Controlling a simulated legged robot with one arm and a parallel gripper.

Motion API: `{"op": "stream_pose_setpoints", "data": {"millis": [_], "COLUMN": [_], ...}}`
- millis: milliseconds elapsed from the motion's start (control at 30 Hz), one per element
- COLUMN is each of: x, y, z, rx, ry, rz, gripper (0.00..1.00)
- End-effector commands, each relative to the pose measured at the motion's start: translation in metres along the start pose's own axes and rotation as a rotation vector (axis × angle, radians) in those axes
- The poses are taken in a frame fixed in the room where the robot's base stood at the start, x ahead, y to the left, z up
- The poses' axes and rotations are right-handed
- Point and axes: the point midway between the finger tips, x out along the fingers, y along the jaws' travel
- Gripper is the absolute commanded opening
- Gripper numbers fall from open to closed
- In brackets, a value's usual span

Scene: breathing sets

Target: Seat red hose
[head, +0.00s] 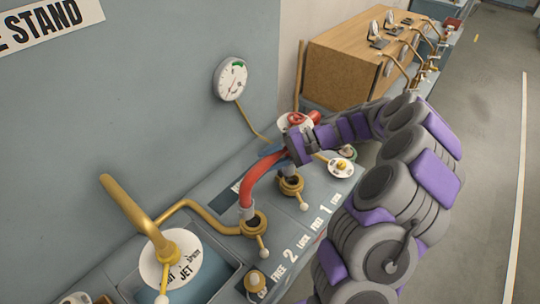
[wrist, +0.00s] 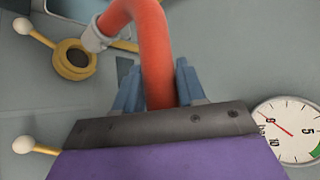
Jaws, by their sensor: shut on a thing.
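The red hose (head: 262,172) arches down and left from my gripper (head: 288,150) to a grey end collar (head: 247,212). In the wrist view the red hose (wrist: 145,35) runs between the blue fingers of my gripper (wrist: 158,80), which is shut on it. The collar overlaps the right edge of a brass socket (wrist: 75,60) in the wrist view, and the dark hole still shows beside it. In the head view this brass socket (head: 255,226) is by the "2" label. How far the collar is above the socket, I cannot tell.
A second brass socket (head: 291,186) stands by the "1" label, with a grey piece above it. Both have white-knobbed levers. A brass pipe (head: 190,205) and white JET dial (head: 172,258) are left. A gauge (head: 231,79) is on the wall. A wooden box (head: 350,70) stands behind.

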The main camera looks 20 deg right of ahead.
Motion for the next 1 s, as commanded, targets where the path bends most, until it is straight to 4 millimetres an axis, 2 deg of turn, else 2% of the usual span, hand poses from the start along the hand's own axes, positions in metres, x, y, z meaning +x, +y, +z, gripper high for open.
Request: {"op": "stream_pose_setpoints", "data": {"millis": [200, 500, 1000], "x": [0.004, 0.021, 0.011], "y": [0.019, 0.027, 0.032], "z": [-0.01, -0.013, -0.016], "rx": [0.002, 0.0, 0.002], "ry": [0.0, 0.004, 0.001], "rz": [-0.005, 0.005, -0.004], "gripper": [0.0, 0.0, 0.0]}}
